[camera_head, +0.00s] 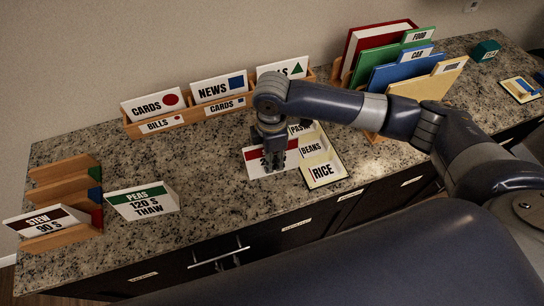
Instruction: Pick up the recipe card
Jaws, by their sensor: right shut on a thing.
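My right gripper (272,155) reaches down from above over the middle of the counter. It is shut on a white recipe card with a red top band (252,162). The fingers cover much of the card's print, so I cannot read it. The card stands nearly upright, just left of a pale tray with labels PASTA, BEANS and RICE (322,171). I cannot tell whether its lower edge touches the counter. A green-banded PEAS card (142,201) leans at the left. A brown-banded STEW card (45,222) sits at a wooden rack (62,241). My left gripper is not in view.
A wooden holder (188,117) with CARDS, NEWS and another card stands at the back by the wall. Colored folders (400,72) stand in a rack at the back right, behind my right arm. The granite counter (205,165) is clear between the PEAS card and my gripper.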

